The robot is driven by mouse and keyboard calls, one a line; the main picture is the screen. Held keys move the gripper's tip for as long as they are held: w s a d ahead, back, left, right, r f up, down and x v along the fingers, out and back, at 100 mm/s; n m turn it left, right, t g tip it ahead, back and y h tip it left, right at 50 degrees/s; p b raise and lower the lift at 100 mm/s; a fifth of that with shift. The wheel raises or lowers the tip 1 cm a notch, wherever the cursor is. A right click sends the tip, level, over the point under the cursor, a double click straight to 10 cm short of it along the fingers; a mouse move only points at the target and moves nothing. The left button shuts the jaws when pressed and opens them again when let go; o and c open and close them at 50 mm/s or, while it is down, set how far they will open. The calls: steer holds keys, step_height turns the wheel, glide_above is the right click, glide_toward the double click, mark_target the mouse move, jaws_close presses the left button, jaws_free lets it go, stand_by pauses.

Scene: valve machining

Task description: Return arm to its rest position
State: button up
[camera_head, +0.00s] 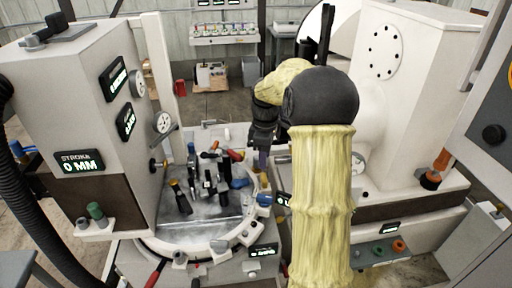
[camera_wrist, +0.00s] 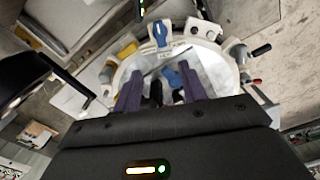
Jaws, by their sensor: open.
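My arm reaches forward in the head view, in a yellowish cover with a black joint. My gripper (camera_head: 262,160) hangs at the right side of the round machine table (camera_head: 185,250), beyond the black joint. In the wrist view my gripper (camera_wrist: 158,90) shows two purple fingers spread apart, with no object held between them. The round table also shows in the wrist view (camera_wrist: 215,62), below the fingers. Black clamps and a blue part (camera_wrist: 172,77) on it are seen between and past the fingers. My arm hides part of the table's right side in the head view.
A white machine column (camera_head: 75,115) with display panels stands at the left. A large white machine housing (camera_head: 400,100) stands close at the right of my arm. Several clamps and coloured handles (camera_head: 205,175) rise from the table. Shelving (camera_head: 222,35) stands at the back.

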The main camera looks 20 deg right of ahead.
steer(key=s+a+f+m+t, duration=0.1)
steer(key=s+a+f+m, duration=0.1)
steer(key=s+a+m, duration=0.3)
steer(key=s+a+f+m+t, duration=0.1)
steer(key=s+a+f+m, duration=0.2)
steer(key=s+a, duration=0.7)
steer(key=s+m, duration=0.2)
steer(key=s, duration=0.2)
steer(key=shift+s+m+t, duration=0.3)
